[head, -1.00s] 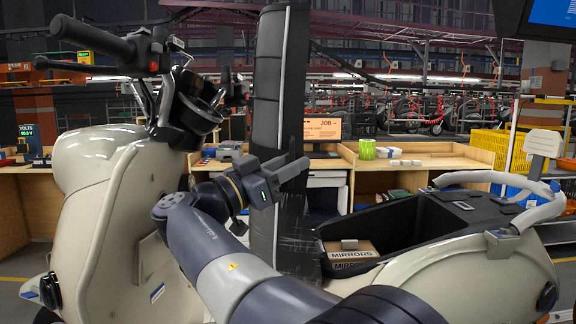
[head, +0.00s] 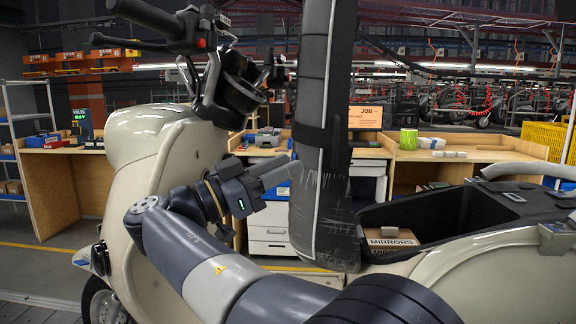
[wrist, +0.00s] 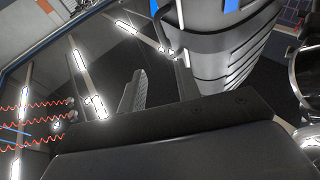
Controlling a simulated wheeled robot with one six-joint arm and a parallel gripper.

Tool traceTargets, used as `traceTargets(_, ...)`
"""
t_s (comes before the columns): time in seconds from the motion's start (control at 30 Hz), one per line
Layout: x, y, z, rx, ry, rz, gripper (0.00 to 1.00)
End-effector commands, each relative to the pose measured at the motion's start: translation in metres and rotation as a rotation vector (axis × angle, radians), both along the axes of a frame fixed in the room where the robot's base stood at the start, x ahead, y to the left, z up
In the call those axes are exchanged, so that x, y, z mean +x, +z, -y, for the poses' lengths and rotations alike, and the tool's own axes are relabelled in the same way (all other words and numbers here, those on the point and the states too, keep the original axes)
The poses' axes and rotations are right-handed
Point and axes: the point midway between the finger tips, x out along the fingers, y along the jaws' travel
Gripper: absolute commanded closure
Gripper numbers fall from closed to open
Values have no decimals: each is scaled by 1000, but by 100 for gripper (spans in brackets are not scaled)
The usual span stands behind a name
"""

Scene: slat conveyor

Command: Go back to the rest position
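My gripper (head: 282,174) is in the middle of the head view, raised in front of the cream scooter, and points right toward the black padded column (head: 312,120). In the wrist view its two fingers (wrist: 160,82) stand apart with nothing between them. From the head view I cannot tell whether it touches the column. The cream scooter (head: 130,205) stands close in front of me, its handlebar (head: 165,22) at the upper left. A cardboard box marked MIRRORS (head: 392,241) sits in the scooter's open black well.
Behind are wooden workbenches (head: 470,156) with a green cup-like item (head: 408,139), a white drawer unit (head: 270,230) and a JOB screen (head: 365,117). A yellow crate (head: 543,137) is at the right. Open floor shows at the lower left.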

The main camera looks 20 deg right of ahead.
Motion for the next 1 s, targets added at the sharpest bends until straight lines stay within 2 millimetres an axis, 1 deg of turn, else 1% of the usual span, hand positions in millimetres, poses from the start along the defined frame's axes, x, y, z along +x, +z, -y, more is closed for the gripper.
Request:
traceTargets(0.23,0,1,2,0,-1,0,68)
traceTargets(0.37,1,4,12,0,-2,0,68)
traceTargets(0.47,2,9,27,0,-4,1,68)
traceTargets(0.8,9,28,87,1,-3,0,68)
traceTargets(0.9,10,31,100,0,-2,1,68)
traceTargets(1.0,10,35,107,6,0,2,68)
